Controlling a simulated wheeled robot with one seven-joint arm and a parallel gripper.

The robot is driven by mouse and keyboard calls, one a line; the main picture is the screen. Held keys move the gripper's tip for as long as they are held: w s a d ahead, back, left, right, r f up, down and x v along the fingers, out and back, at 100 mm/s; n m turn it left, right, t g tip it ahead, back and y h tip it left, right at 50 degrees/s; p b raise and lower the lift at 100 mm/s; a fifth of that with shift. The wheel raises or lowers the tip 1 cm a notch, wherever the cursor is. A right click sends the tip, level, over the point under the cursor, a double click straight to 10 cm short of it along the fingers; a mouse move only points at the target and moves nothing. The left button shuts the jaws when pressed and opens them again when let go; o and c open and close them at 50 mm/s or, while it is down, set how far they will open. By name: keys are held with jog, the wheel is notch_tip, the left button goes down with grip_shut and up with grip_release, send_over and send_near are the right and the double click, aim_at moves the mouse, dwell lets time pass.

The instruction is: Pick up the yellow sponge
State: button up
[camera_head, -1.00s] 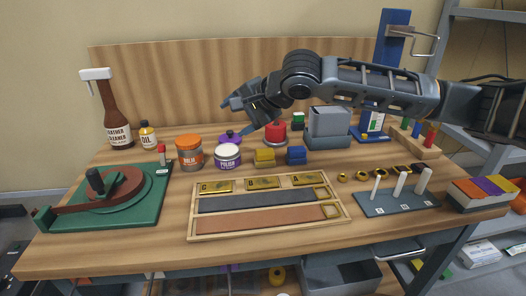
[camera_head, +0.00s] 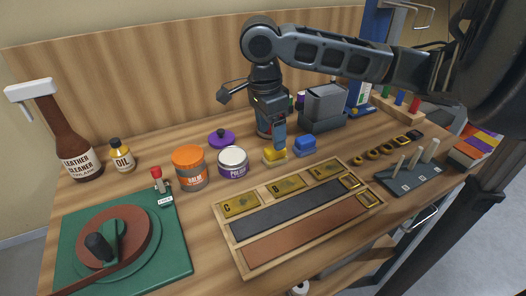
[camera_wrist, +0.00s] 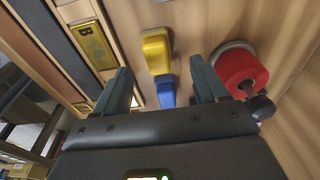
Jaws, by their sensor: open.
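The yellow sponge (camera_head: 272,158) lies on the wooden bench behind the tray. In the wrist view the yellow sponge (camera_wrist: 156,50) lies just past the fingertips, roughly in line with the gap. A blue sponge (camera_head: 305,147) lies to its right; in the wrist view the blue sponge (camera_wrist: 166,93) shows between the fingers. My gripper (camera_head: 279,142) points down over the yellow sponge and hides part of it. In the wrist view my gripper (camera_wrist: 160,66) is open, with nothing held. I cannot tell whether a fingertip touches the sponge.
The purple polish jar (camera_head: 233,164) and orange balm jar (camera_head: 189,168) stand to the left. The wooden tray (camera_head: 232,246) is in front. A grey holder (camera_head: 322,120) stands behind right.

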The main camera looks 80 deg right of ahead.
jog(key=f, duration=0.4)
jog(key=s+f+b, duration=0.1)
jog(key=f, duration=0.1)
jog(key=shift+d+f, duration=0.2)
jog(key=shift+f, duration=0.15)
jog(key=c, duration=1.1)
jog(key=shift+c, duration=0.2)
notch_tip(320, 180, up, 10)
jog(key=shift+r+p, duration=0.1)
jog(key=shift+p, duration=0.8)
